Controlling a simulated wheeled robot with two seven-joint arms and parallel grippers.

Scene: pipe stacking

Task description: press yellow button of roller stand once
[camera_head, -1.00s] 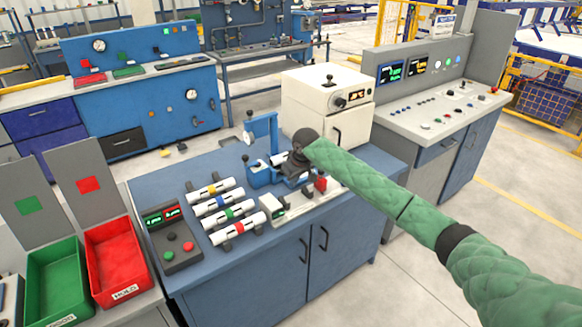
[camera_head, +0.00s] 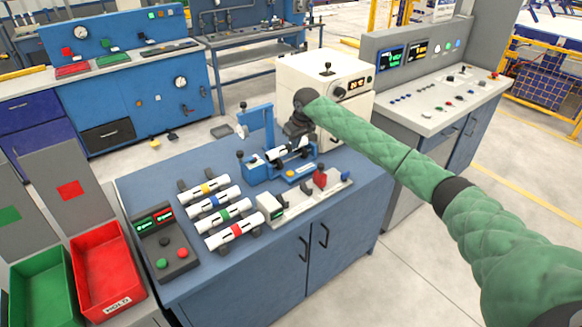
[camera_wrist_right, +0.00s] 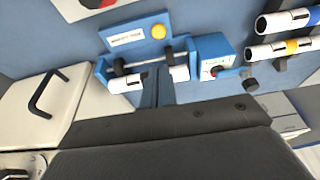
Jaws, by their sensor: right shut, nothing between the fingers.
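The blue roller stand (camera_head: 262,172) is on the blue workbench, with a white pipe with dark bands (camera_head: 288,149) lying across it. Its yellow button (camera_head: 290,173) shows on the front of the base, beside a small label plate. In the right wrist view the yellow button (camera_wrist_right: 158,31) is near the top centre, past the pipe (camera_wrist_right: 130,84). My right gripper (camera_head: 298,132) is dark, shut and empty, above and behind the pipe, apart from the button. In the wrist view its fingers (camera_wrist_right: 160,88) point toward the stand. My left gripper is not in view.
Several banded pipes (camera_head: 222,211) lie on a rack left of the stand. A pale fixture with a red part (camera_head: 308,196) sits in front. A white machine (camera_head: 345,112) stands close behind my right gripper. A button box (camera_head: 165,245) and red tray (camera_head: 104,272) are at left.

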